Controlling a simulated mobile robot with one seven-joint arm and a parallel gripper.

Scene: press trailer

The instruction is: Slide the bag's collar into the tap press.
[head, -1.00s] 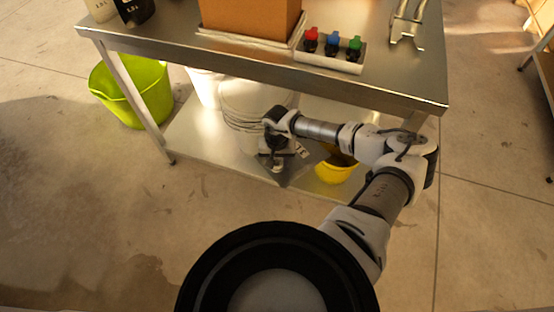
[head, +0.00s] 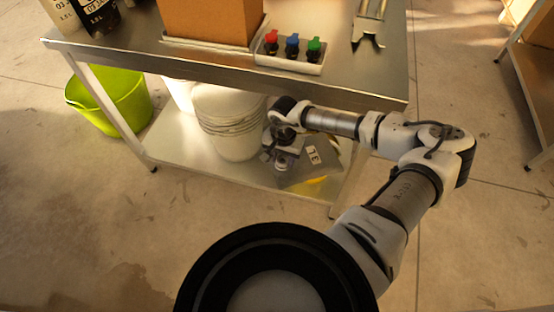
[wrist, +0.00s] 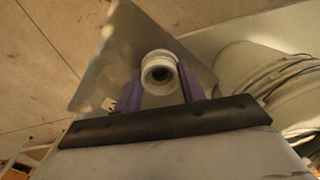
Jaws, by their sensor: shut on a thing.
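The grey, flat bag (head: 308,166) hangs from my gripper (head: 282,150) in the head view, in front of the table's lower shelf. It has a small pale label. In the wrist view, the bag's white round collar (wrist: 160,72) sits between the two purple fingers of my gripper (wrist: 161,80), which is shut on it. The silver sheet of the bag (wrist: 115,50) spreads out behind the collar. A forked metal fixture (head: 368,28) stands on the right of the tabletop. It may be the tap press, but only its lower part shows.
The metal table (head: 210,68) holds a cardboard box (head: 205,20) and a white tray (head: 290,62) with red, blue and green taps. White buckets (head: 228,135) and a partly hidden yellow bowl (head: 318,182) are below. A green bucket (head: 115,100) stands left. Floor in front is clear.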

